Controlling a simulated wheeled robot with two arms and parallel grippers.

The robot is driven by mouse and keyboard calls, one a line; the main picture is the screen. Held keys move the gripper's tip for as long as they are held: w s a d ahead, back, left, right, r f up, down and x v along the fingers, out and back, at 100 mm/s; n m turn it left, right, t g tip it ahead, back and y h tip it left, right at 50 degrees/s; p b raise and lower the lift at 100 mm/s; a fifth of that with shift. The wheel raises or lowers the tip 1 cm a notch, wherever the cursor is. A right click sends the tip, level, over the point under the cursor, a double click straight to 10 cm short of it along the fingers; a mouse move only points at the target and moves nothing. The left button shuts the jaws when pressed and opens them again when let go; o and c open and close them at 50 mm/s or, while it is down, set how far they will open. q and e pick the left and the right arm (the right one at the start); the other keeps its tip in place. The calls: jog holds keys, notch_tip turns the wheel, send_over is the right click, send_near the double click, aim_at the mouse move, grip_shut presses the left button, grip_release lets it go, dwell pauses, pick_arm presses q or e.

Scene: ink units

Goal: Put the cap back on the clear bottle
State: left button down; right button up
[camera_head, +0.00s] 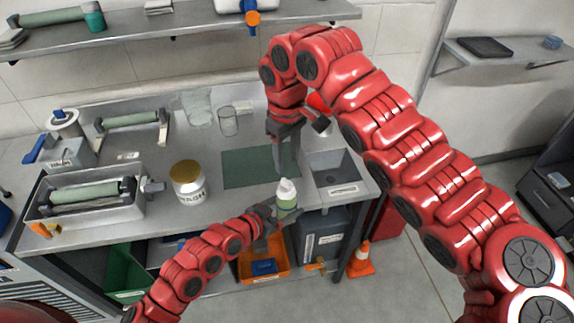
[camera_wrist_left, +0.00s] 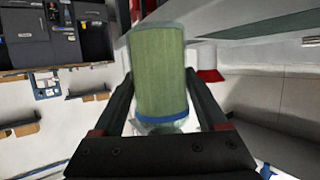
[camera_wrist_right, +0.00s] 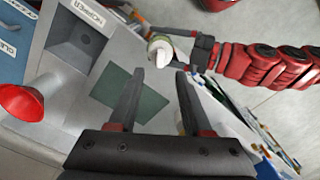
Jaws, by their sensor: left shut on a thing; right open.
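My left gripper (camera_head: 272,214) is shut on a bottle (camera_head: 286,196) with a green body and a white top, held roughly upright at the bench's front edge. In the left wrist view the bottle's green side (camera_wrist_left: 158,70) with a blue band sits between the fingers. The white top (camera_wrist_right: 160,45) also shows in the right wrist view; I cannot tell whether it is a cap or a bare neck. I cannot make out a separate loose cap. My right gripper (camera_head: 287,160) is open and empty, pointing down over the green mat (camera_head: 240,168), above and behind the bottle.
A grey basin (camera_head: 335,178) is at the right. A red funnel (camera_wrist_right: 22,102) is near it. A roller tray (camera_head: 125,205) fills the left. The mat is bare.

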jog(key=shift+r, duration=0.4)
